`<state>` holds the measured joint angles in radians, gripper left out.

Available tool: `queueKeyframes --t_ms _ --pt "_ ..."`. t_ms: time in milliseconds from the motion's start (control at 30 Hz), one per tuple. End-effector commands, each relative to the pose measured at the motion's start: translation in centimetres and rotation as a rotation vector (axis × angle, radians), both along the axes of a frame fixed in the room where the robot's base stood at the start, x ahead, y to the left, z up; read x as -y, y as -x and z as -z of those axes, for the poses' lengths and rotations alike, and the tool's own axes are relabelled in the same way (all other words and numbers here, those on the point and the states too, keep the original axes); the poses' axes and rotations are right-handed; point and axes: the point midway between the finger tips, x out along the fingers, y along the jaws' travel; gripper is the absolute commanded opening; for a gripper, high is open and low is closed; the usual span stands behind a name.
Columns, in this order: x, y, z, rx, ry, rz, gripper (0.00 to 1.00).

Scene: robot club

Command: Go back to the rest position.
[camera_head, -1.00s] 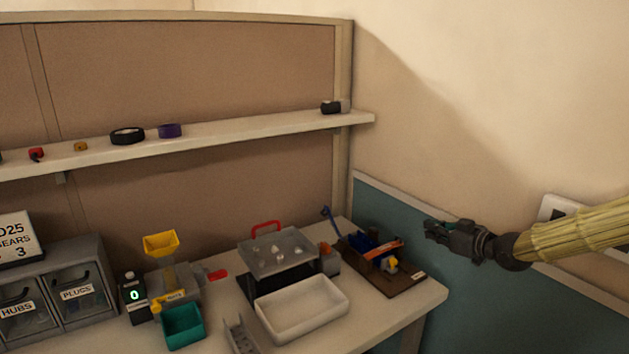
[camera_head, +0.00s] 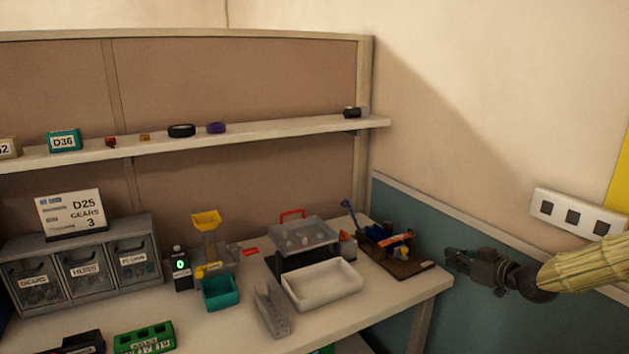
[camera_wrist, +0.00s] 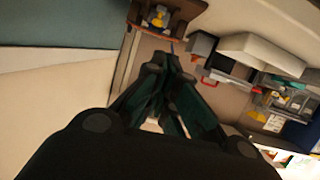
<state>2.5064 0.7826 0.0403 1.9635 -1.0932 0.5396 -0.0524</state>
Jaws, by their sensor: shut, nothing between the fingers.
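My gripper (camera_head: 452,258) is at the right of the head view, to the right of the workbench's right end and apart from it, in front of the teal lower wall. Its fingers are shut with nothing held. In the wrist view my gripper's fingers (camera_wrist: 162,75) show dark and close together at the tips. Beyond them lies the brown board (camera_wrist: 152,38) with a yellow part, at the bench's right end.
The workbench (camera_head: 372,312) bears a white tray (camera_head: 322,287), a clear-lidded case (camera_head: 305,236), a teal bin (camera_head: 221,293) and a labelled drawer unit (camera_head: 84,272). A shelf (camera_head: 270,130) runs above. A socket strip (camera_head: 577,215) is on the right wall.

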Motion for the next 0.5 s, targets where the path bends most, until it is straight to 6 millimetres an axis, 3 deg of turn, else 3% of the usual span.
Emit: queueKeyframes --t_ms 333,500 --pt "-4.2 3.0 7.7 -0.174 -0.033 0.021 0.0" --pt "-7.3 6.8 14.4 -0.328 -0.05 0.051 0.0"
